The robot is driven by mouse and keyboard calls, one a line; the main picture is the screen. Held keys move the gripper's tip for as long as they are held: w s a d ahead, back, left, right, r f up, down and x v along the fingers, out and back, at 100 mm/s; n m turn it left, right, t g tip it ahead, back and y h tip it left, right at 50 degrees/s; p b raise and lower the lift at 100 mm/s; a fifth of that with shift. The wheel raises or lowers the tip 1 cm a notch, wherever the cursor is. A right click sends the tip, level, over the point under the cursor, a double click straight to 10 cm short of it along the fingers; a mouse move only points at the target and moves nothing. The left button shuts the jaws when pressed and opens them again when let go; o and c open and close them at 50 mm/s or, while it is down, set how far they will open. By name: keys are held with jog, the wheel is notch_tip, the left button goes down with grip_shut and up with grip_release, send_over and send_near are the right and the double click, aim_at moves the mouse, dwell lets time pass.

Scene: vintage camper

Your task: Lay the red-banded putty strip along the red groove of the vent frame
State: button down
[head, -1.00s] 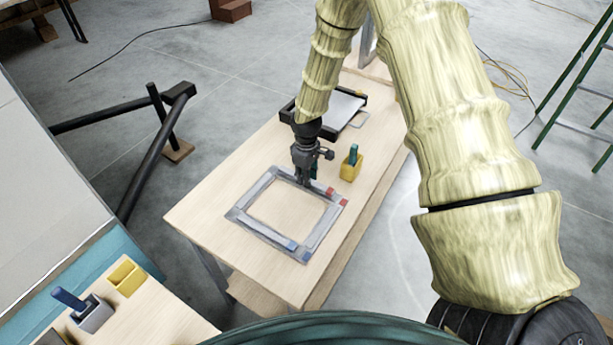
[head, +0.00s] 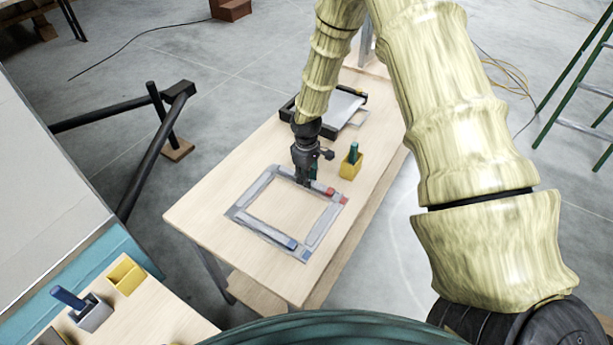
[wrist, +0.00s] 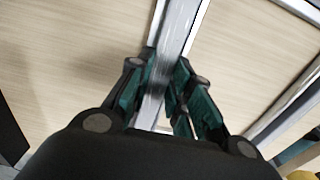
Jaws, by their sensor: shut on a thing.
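The grey vent frame (head: 318,228) lies flat on the wooden table, with a red mark (head: 343,201) at its right corner and a blue mark at its near corner. The putty strip (head: 269,175) with a red band (head: 330,191) lies at the frame's far side, its red end near the red mark. My gripper (head: 306,182) is shut on this strip partway along it. In the wrist view the blurred grey strip (wrist: 178,35) runs between my fingers (wrist: 160,95). Whether it sits fully in the groove is hidden by my fingers.
A blue-banded strip (head: 270,234) lies along the frame's near side. A yellow holder (head: 350,168) with a teal-handled tool stands just right of my gripper. A black-edged tray (head: 345,105) is behind it. The table's left part is clear.

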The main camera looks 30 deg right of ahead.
jog(key=c, duration=1.2)
grip_release()
notch_tip(320, 180, up, 12)
jog(key=shift+f, duration=0.1)
